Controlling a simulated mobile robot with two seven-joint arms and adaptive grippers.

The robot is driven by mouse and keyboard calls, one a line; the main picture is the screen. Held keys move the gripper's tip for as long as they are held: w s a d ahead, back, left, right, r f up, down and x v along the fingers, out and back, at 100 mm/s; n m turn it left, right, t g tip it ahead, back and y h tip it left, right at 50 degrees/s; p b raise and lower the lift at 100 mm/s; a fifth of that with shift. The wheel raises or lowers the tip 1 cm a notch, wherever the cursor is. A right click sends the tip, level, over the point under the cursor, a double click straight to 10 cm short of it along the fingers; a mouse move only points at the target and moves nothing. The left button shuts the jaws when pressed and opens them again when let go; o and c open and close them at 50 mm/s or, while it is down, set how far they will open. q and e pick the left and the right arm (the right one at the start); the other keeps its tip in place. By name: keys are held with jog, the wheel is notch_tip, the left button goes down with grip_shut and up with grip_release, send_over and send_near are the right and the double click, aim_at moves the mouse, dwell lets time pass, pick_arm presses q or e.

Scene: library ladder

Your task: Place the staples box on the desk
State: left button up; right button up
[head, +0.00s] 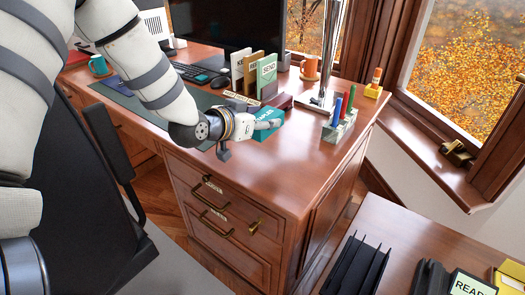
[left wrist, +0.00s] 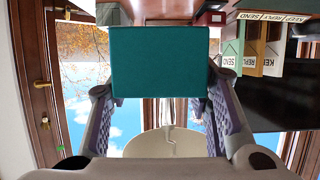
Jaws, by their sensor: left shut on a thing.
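The staples box (head: 268,115) is a small teal block with pale lettering, seen over the desk in the head view. My left gripper (head: 258,126) is shut on it, and its fingers partly hide the box. In the left wrist view the box shows as a plain teal face (left wrist: 160,60) between the two fingers of my left gripper (left wrist: 160,92). The brown wooden desk (head: 300,165) lies under the gripper. I cannot tell whether the box touches the desktop. My right gripper is not in view.
Letter sorters (head: 266,75), a dark red stapler-like object (head: 279,101) and a pen holder (head: 339,126) stand near the box. The desk's front right corner is clear.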

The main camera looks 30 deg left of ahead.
aim_at(262, 163)
pick_arm(q)
jog(key=f+b, duration=0.1)
jog(key=f, duration=0.4)
jog(key=f+b, duration=0.1)
jog(key=f, duration=0.4)
jog(key=shift+s+d, duration=0.15)
jog(key=shift+s, duration=0.05)
jog(key=shift+w+r, duration=0.1)
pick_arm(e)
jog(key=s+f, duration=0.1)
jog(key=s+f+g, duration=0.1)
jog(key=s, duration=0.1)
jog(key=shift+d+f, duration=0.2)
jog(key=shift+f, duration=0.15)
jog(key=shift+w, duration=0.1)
pick_arm(q)
jog(key=o, duration=1.3)
